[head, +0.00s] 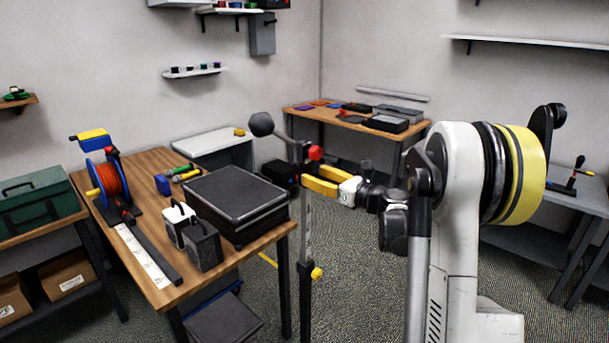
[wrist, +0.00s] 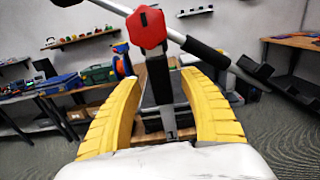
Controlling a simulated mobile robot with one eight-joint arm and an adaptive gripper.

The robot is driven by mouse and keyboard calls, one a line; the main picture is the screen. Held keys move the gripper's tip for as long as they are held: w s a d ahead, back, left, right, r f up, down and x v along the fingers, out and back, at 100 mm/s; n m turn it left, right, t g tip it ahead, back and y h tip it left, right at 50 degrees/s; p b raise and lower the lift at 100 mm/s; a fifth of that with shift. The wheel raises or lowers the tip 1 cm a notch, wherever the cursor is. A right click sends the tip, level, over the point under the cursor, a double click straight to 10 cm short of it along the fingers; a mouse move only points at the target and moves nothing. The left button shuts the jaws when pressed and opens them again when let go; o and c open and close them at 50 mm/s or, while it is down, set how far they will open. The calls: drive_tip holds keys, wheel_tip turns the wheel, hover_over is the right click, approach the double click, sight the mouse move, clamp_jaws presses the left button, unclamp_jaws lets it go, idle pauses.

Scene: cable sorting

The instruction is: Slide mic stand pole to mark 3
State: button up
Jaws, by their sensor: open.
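The mic stand pole (head: 306,222) stands upright just right of the wooden table's corner. Its upper part is light grey, its lower part is dark, and a yellow knob (head: 317,272) sits at the joint. A red knob (head: 316,153) and a tilted boom with a round grey microphone head (head: 262,124) are at the top. My gripper (head: 307,181) is open just below the red knob. In the wrist view its yellow fingers (wrist: 162,80) stand on both sides of the black upper part of the stand, with gaps visible. Numbered marks on the pole are too small to read.
Another bench (head: 350,118) stands behind. Open floor (head: 360,290) lies right of the stand.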

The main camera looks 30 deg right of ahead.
sight(310, 173)
drive_tip(key=shift+b+x, duration=0.3)
drive_tip(key=shift+x, duration=1.7)
drive_tip(key=shift+s, duration=0.1)
clamp_jaws()
